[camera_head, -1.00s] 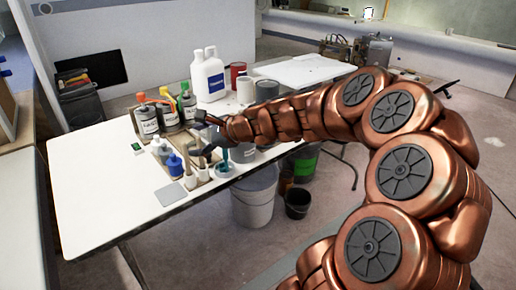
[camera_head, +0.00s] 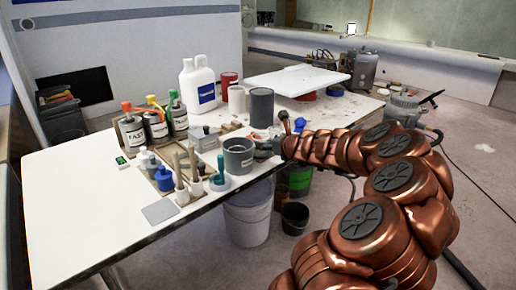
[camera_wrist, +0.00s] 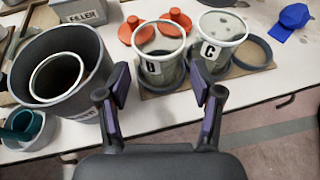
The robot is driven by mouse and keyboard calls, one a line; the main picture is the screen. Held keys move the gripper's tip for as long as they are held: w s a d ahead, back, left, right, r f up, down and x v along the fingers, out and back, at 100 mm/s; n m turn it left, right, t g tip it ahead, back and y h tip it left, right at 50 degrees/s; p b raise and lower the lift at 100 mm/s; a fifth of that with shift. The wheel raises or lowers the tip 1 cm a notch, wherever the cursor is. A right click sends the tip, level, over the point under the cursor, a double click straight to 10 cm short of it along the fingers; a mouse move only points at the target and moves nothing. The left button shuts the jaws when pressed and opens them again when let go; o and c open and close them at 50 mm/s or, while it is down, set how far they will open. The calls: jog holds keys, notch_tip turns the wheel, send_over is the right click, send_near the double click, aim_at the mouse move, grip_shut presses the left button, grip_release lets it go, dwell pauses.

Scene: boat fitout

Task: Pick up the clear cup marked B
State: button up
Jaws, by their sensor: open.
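In the wrist view a clear cup (camera_wrist: 160,68) with a pale rim stands upright, its white label partly readable as B or D. A second clear cup (camera_wrist: 217,48), labelled C, stands to its right. My gripper (camera_wrist: 160,88) is open, its two dark fingers apart on the near side, with the first cup ahead between them; no grip on it shows. In the head view my gripper (camera_head: 277,144) is at the table's front edge, right of a grey container (camera_head: 238,158). The cups are not clear there.
The grey container (camera_wrist: 92,105) with a pale-rimmed cup inside stands close left of my gripper. Orange-red pieces (camera_wrist: 130,30) lie behind the cups, and a dark ring (camera_wrist: 253,50) lies right. Bottles (camera_head: 132,134) crowd the table's middle; its front left (camera_head: 85,215) is clear.

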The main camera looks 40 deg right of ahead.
jog(key=shift+b+x, duration=0.7)
jog(key=shift+x, duration=2.35)
jog(key=shift+r, duration=0.1)
jog(key=c, duration=0.7)
